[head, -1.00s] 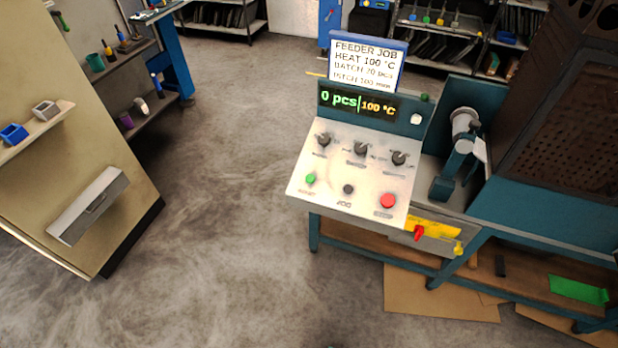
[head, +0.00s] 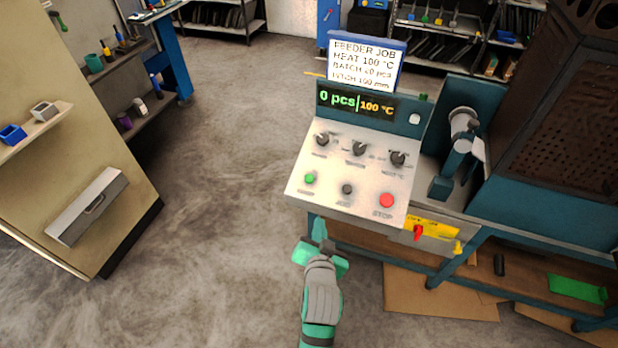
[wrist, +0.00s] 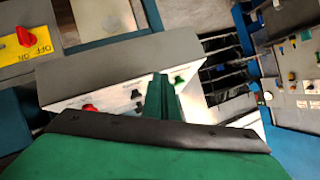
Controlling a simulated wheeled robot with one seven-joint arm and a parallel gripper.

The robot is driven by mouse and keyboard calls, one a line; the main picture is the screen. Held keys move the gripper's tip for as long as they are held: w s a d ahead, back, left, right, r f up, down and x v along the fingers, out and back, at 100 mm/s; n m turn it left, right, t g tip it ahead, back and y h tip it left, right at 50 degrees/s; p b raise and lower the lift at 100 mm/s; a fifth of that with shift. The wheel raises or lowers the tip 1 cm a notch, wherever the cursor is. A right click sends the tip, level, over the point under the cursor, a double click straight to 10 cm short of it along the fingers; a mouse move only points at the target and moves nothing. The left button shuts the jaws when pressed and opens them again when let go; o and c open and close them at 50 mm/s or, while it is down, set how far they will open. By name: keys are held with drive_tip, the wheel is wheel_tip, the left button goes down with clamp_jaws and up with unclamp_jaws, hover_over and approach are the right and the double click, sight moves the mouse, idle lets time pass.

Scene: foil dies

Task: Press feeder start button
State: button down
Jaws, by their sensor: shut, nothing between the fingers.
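The feeder control panel (head: 330,184) is a white sloped face on a teal bench. Its green start button (head: 310,178) is at the lower left, beside a black JOG button (head: 347,189) and a red STOP button (head: 386,200). My gripper (head: 319,228) is shut and empty, in front of and below the panel's lower edge, apart from the buttons. In the wrist view my closed green fingers (wrist: 162,95) point toward the panel. The red button (wrist: 88,107) shows to their left, and part of the panel is hidden behind them.
The display (head: 356,101) reads 0 pcs and 100 °C, under a FEEDER JOB sign (head: 366,62). A yellow plate with a red switch (head: 418,232) is at the bench front. A beige cabinet (head: 70,180) stands left; the floor between is clear.

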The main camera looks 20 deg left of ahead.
approach(309, 179)
drive_tip(key=r, duration=0.2)
drive_tip(key=w+a+r+g+y, duration=0.1)
drive_tip(key=w+a+r+g, duration=0.1)
drive_tip(key=w+r, duration=0.2)
wheel_tip(309, 179, up, 3)
drive_tip(key=shift+a+f+n+y, duration=0.15)
drive_tip(key=shift+n+y, duration=0.15)
drive_tip(key=shift+n, duration=0.1)
drive_tip(key=shift+w+f, duration=0.45)
drive_tip(key=shift+f, duration=0.95)
drive_tip(key=shift+w+f, duration=0.45)
drive_tip(key=shift+f, duration=0.95)
drive_tip(key=shift+w+f, duration=0.45)
drive_tip(key=shift+f, duration=0.95)
drive_tip(key=shift+f, duration=0.1)
drive_tip(key=shift+w+f, duration=0.1)
drive_tip(key=shift+f, duration=0.2)
